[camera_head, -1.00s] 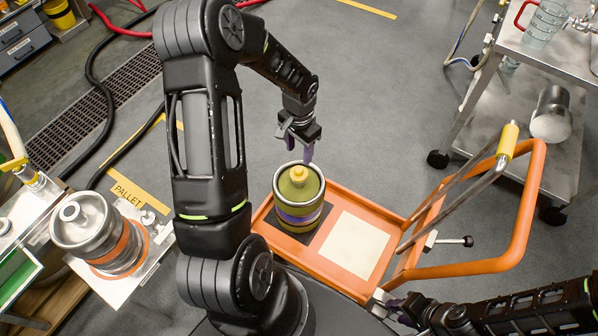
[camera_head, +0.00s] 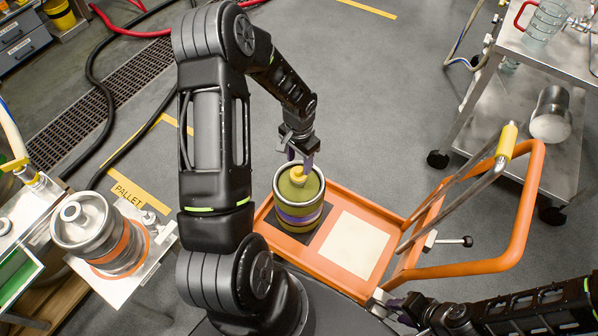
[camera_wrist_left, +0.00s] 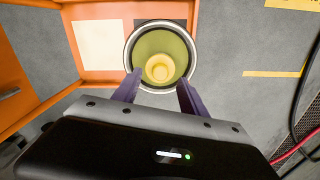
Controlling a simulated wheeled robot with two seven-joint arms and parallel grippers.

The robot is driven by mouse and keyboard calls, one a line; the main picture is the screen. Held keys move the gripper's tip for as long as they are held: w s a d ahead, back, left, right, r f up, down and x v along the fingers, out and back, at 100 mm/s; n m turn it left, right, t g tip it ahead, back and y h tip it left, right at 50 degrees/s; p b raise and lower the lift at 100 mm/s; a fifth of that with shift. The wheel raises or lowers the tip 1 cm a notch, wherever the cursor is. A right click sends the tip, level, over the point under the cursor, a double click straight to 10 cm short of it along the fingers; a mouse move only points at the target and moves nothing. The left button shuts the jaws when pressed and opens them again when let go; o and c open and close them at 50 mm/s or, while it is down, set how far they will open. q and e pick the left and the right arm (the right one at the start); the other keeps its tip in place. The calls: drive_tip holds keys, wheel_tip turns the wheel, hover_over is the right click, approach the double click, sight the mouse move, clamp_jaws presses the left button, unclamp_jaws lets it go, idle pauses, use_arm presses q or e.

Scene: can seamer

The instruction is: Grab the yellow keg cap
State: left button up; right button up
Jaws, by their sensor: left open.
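The yellow keg cap (camera_head: 298,172) sits on top of an olive-green keg (camera_head: 286,190) with a metal rim and a purple band. The keg stands upright on the dark square of an orange cart (camera_head: 345,281). In the left wrist view the cap (camera_wrist_left: 160,69) lies just beyond the fingertips, near the middle of the keg top. My left gripper (camera_head: 300,160) is open, its purple fingers over the keg; the wrist view shows the fingers (camera_wrist_left: 158,83) apart with nothing between them. My right gripper (camera_head: 388,306) is low at the right of the cart; its finger opening is unclear.
A cream square (camera_head: 354,246) on the cart is bare. The cart's orange handle (camera_head: 524,210) rises at right. A metal trolley (camera_head: 520,90) stands at upper right. A metal keg (camera_head: 90,232) stands on a platform at left. Open floor lies behind the cart.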

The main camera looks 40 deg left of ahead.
sight(299, 169)
use_arm(q)
wheel_tip(299, 169, down, 4)
drive_tip(key=shift+r, duration=0.25)
drive_tip(key=shift+c, duration=0.4)
clamp_jaws()
idle(0.4)
